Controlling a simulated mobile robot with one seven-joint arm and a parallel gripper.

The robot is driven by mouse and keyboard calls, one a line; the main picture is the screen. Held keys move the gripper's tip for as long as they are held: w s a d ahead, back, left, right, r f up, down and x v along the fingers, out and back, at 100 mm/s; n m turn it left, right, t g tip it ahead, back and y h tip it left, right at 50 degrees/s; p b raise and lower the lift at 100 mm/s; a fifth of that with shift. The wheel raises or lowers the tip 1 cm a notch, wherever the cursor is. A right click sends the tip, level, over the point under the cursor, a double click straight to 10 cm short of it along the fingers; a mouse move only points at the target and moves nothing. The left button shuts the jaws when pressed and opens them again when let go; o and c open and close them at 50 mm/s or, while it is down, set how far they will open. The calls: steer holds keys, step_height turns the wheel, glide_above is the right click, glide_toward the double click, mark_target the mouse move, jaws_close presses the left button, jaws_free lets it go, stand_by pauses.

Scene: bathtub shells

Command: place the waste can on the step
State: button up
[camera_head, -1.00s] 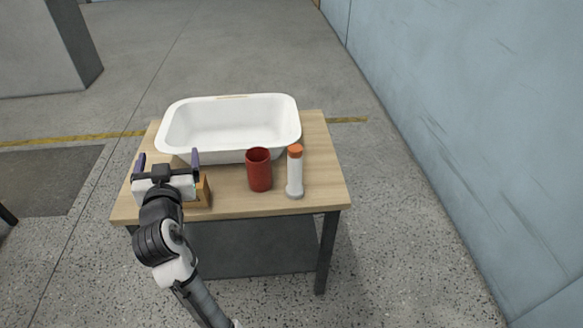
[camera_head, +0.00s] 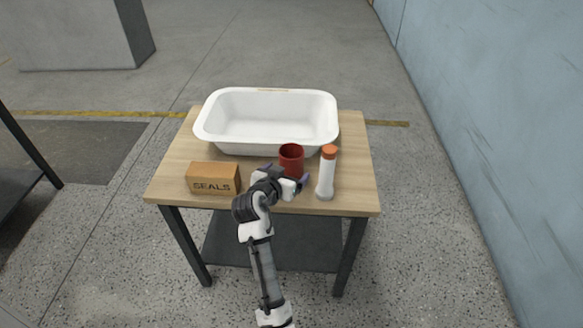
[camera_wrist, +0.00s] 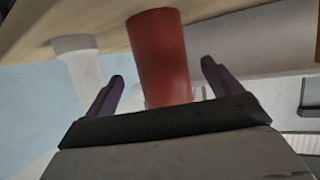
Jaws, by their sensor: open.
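The waste can, which I take to be the dark red open-topped cylinder (camera_head: 291,157), stands upright on the wooden table in front of the white tub. My gripper (camera_head: 286,175) is open at the near side of the can. In the wrist view, the red can (camera_wrist: 160,55) shows between the two spread purple fingers (camera_wrist: 163,78), tilted in the picture; I cannot tell whether either finger touches it. The can's lower part is hidden by my gripper in the head view. I cannot make out which surface is the step.
A white bottle (camera_head: 326,178) with an orange cap stands close right of the can. A brown box marked SEALS (camera_head: 213,180) lies to the left. The white tub (camera_head: 215,130) fills the back of the table (camera_head: 180,155). A blue wall (camera_head: 480,120) rises at the right.

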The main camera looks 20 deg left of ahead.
mark_target(291, 154)
steer(key=p+x, duration=0.1)
steer(key=x, duration=0.4)
steer(key=shift+a, duration=0.1)
steer(key=shift+c, duration=0.2)
steer(key=c, duration=1.2)
